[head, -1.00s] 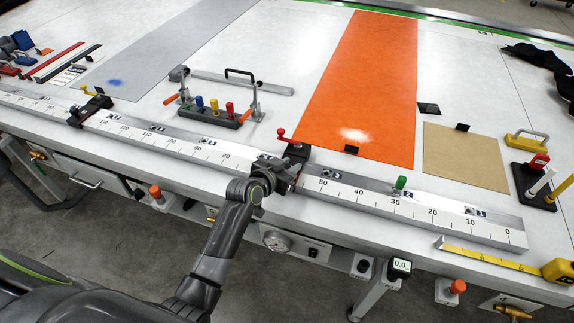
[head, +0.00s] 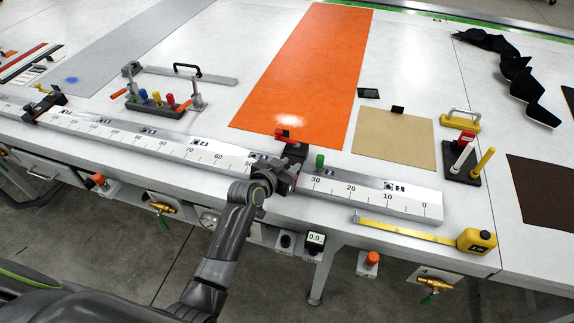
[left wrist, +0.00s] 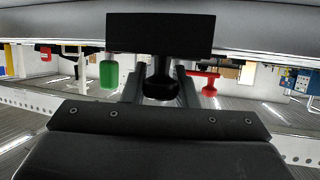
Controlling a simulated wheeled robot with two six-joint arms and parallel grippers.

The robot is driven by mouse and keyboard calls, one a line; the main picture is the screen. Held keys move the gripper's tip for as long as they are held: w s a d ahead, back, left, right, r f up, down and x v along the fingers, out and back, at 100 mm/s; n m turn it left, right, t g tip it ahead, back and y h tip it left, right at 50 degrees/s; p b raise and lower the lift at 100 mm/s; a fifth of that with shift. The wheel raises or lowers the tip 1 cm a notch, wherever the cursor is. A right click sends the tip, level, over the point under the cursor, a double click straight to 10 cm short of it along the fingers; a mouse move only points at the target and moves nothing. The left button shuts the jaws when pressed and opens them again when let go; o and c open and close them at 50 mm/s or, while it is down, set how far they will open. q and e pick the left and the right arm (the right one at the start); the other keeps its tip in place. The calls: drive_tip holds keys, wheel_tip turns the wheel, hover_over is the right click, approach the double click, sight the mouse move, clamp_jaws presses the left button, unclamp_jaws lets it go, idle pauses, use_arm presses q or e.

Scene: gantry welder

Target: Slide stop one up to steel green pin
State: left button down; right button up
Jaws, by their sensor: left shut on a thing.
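Stop one, a black block with a red lever (head: 290,148), sits on the steel scale rail (head: 370,193) just left of the 30 mark. My left gripper (head: 284,178) is shut on the stop at its front side. The green pin (head: 320,162) stands upright on the rail close to the right of the stop. I cannot tell whether a small gap remains between them. In the left wrist view a dark part of the stop (left wrist: 160,85) is between the fingers, with the green pin (left wrist: 109,72) at left and the red lever (left wrist: 209,88) at right. My right gripper is out of view.
A second black stop (head: 45,108) with a yellow lever sits far left on the rail. A rack with coloured pins (head: 155,105) stands behind the rail. A yellow tape measure (head: 476,240) lies at the right front. The rail right of the green pin is clear.

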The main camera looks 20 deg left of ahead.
use_arm(q)
drive_tip(key=c, duration=1.5)
unclamp_jaws()
drive_tip(key=o, duration=0.4)
drive_tip(key=shift+c, duration=0.2)
drive_tip(key=b+v, duration=0.2)
drive_tip(key=v, duration=1.5)
drive_tip(key=shift+s+b, duration=0.25)
drive_tip(key=shift+b, duration=0.05)
